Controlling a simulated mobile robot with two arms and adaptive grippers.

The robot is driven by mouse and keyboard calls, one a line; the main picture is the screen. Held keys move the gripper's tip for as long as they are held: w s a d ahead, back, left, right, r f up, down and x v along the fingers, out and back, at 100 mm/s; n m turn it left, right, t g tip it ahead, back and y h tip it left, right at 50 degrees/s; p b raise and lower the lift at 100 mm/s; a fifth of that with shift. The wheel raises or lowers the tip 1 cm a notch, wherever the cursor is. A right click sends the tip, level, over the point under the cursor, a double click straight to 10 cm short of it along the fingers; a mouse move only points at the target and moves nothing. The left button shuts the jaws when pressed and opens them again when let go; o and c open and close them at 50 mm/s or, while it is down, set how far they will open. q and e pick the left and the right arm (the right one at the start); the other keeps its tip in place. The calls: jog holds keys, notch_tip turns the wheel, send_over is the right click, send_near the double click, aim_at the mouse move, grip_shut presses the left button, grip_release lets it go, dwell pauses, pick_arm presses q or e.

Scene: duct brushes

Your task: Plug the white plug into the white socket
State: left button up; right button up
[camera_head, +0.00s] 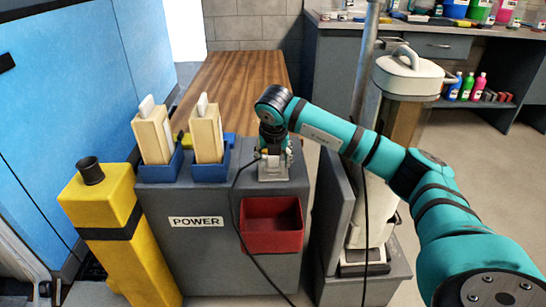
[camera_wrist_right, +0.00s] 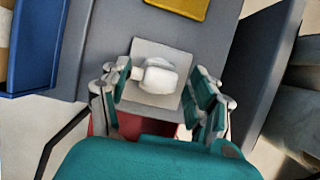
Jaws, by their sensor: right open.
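My right gripper (camera_head: 275,158) is over the top of the grey cabinet marked POWER (camera_head: 220,255). In the right wrist view its open fingers (camera_wrist_right: 160,85) stand on either side of a white rounded piece (camera_wrist_right: 158,76), which looks like the white plug. The left finger is close to a small stub on its side; contact cannot be told. The piece is on a pale square plate (camera_wrist_right: 150,49), which also shows in the head view (camera_head: 273,178). A separate white socket cannot be made out. My left gripper is out of view.
Two wooden blocks with white tops (camera_head: 154,136) (camera_head: 207,135) stand in blue holders left of the gripper. A red bin (camera_head: 271,224) is on the cabinet front. A black cable (camera_head: 240,235) hangs past it. A yellow post (camera_head: 105,235) stands at left.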

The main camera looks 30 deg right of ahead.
jog(key=v, duration=1.2)
